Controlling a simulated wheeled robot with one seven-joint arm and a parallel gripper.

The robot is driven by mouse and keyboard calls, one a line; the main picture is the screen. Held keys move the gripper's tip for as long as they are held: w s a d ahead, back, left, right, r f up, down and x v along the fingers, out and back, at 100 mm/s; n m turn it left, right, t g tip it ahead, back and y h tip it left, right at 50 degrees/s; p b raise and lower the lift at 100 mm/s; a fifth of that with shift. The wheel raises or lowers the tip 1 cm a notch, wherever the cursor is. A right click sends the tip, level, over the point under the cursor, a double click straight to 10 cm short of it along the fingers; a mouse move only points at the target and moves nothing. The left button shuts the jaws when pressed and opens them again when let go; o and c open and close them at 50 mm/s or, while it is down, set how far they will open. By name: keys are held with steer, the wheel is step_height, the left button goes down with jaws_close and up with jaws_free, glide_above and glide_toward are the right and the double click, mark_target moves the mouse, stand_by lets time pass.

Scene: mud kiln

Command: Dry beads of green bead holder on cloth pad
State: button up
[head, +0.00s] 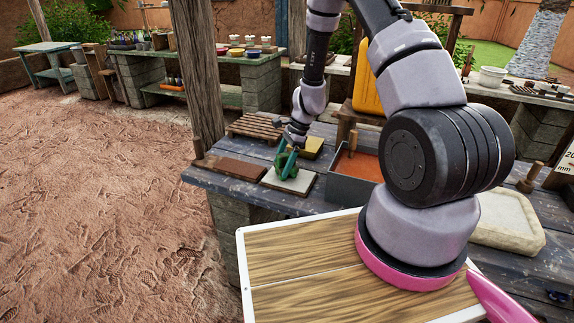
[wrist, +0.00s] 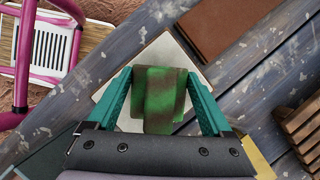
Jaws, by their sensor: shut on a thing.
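My gripper (head: 287,162) is shut on a green bead holder (wrist: 160,95) with its teal fingers (wrist: 160,88) on both sides. The holder's visible face is green with dark brown smears; separate beads cannot be made out. The pale cloth pad (head: 291,184) lies on the blue-grey plank table, and the gripper and holder are over it. In the wrist view the pad (wrist: 157,53) shows behind the holder as a tilted pale square. Whether the holder touches the pad cannot be told.
A reddish-brown slab (head: 237,168) lies left of the pad. A slatted wooden rack (head: 256,127) and a yellow block (head: 312,148) lie behind it. A grey tray with orange-red contents (head: 340,188) stands close on the right. A pale stone-like basin (head: 507,226) sits farther right.

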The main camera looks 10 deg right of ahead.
mark_target(294, 168)
steer(key=shift+w+a, duration=0.55)
steer(key=shift+a, duration=0.15)
steer(key=shift+s+d, duration=0.95)
steer(key=shift+d, duration=0.3)
steer(key=shift+s+d, duration=0.9)
steer(key=shift+d, duration=0.35)
steer(key=shift+w+a, duration=0.95)
steer(key=shift+a, duration=0.35)
steer(key=shift+w+a, duration=0.95)
steer(key=shift+a, duration=0.3)
steer(key=shift+r, duration=0.1)
steer(key=shift+r, duration=1.45)
